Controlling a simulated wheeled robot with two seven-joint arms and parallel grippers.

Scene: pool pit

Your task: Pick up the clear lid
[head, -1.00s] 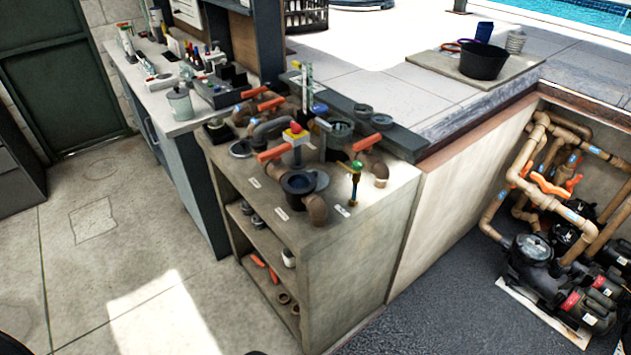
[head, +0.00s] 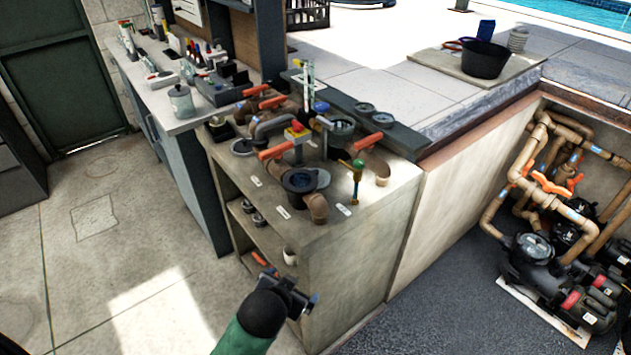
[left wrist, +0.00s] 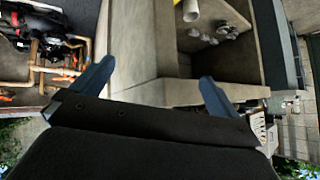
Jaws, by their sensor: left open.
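Two round, dark-rimmed discs that look like lids, one farther back (head: 363,108) and one nearer (head: 383,119), lie on the dark ledge behind the bench top. I cannot tell for certain which thing is the clear lid. My left gripper (head: 293,288) is low in front of the shelf unit, below the bench top and well apart from the discs. In the left wrist view its two fingers (left wrist: 153,76) are spread, with nothing between them. That view looks towards the open shelves and shows several small grey fittings (left wrist: 212,33). My right gripper is not seen.
The bench top (head: 365,215) is crowded with pipes, orange-handled valves and a dark round fitting (head: 300,181). A black bucket (head: 485,60) sits on the deck. Pumps (head: 535,248) fill the pit at right. Floor at left is clear.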

